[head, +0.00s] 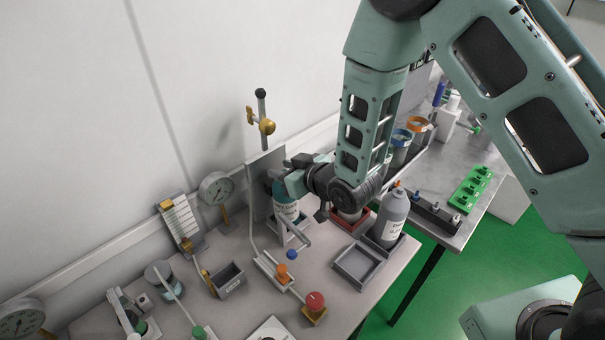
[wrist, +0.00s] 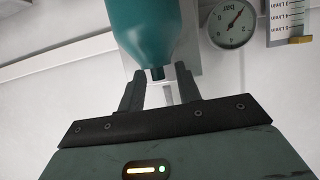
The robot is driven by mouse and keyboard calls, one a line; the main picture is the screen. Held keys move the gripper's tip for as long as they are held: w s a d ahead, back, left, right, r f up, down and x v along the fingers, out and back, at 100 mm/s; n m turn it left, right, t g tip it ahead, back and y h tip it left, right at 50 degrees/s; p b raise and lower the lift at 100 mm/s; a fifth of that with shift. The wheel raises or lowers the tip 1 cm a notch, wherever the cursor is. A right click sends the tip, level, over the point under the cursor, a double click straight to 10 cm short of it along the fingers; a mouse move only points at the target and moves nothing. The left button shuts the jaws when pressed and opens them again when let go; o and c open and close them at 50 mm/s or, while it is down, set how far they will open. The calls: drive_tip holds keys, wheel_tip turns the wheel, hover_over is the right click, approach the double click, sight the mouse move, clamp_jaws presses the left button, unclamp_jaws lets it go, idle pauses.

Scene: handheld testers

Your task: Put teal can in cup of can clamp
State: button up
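The teal can (head: 284,190) stands about upright, with a pale label around its middle, in front of a grey upright plate (head: 262,172). Its lower end is at a pale fixture (head: 287,238), seemingly the can clamp; the cup is hidden, and I cannot tell whether the can is seated in it. My gripper (head: 288,185) is at the can's upper part. In the wrist view the can (wrist: 143,28) tapers to a dark nozzle between the fingertips of my gripper (wrist: 159,72). The fingers are open, with gaps on both sides of the nozzle.
A pressure gauge (head: 216,188) and flow meter board (head: 181,222) stand left. A red button (head: 315,301), an empty grey tray (head: 358,265) and a grey bottle (head: 391,218) are in front and right. A brass-knobbed rod (head: 262,118) rises behind.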

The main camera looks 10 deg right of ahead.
drive_tip(key=s+d+r+g+h, duration=0.2)
drive_tip(key=s+r, duration=0.3)
drive_tip(key=s, duration=0.5)
drive_tip(key=s+d+r+g+h+p, duration=0.1)
drive_tip(key=s+r+g, duration=0.4)
drive_tip(key=s, duration=0.5)
drive_tip(key=s+d+r+n+g+h, duration=0.1)
drive_tip(key=s+d+r+g+h, duration=0.3)
drive_tip(key=s, duration=0.7)
drive_tip(key=shift+d+r+p, duration=0.35)
drive_tip(key=shift+r, duration=0.2)
